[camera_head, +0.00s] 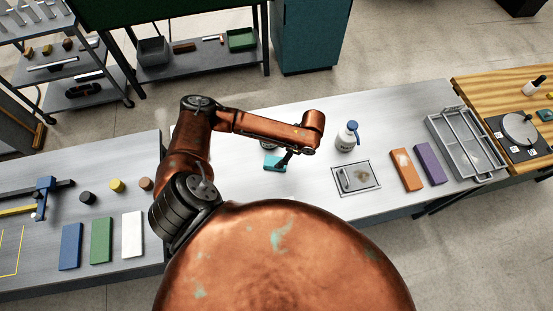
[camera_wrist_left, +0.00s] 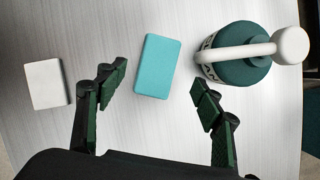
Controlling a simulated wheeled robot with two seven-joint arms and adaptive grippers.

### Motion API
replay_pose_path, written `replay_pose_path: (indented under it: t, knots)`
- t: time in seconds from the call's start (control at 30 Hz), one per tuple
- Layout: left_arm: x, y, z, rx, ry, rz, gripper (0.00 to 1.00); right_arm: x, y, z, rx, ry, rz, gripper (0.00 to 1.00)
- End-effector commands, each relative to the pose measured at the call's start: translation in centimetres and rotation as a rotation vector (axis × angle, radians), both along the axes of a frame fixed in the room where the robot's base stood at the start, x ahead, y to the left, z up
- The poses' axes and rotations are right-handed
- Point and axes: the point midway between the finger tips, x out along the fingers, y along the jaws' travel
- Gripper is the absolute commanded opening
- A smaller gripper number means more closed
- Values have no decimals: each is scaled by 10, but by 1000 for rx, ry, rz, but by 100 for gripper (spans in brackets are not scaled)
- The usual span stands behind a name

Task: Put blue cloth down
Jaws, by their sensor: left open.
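The blue cloth, a flat teal rectangle (camera_head: 272,165), lies on the grey metal table under my left arm. It also shows in the left wrist view (camera_wrist_left: 157,66), flat on the table and just beyond the gap between the fingers. My left gripper (camera_head: 286,158) hangs from the copper arm close beside the cloth and partly overlaps it in the head view. In the left wrist view its two fingers (camera_wrist_left: 160,88) are spread wide with nothing between them. My right gripper is not in view.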

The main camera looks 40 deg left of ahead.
Motion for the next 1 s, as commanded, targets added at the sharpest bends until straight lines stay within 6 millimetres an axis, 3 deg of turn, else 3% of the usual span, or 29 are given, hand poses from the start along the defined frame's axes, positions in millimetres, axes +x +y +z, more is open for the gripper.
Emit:
replay_pose_path:
  t: [0.1, 0.3, 1.0]
  knots:
    - [5, -8, 21, -2, -2, -3, 61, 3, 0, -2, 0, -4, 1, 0]
    - [9, -16, 43, 0, -1, 0, 61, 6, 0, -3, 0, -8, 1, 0]
    - [12, -17, 47, -6, -4, 10, 61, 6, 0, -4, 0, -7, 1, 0]
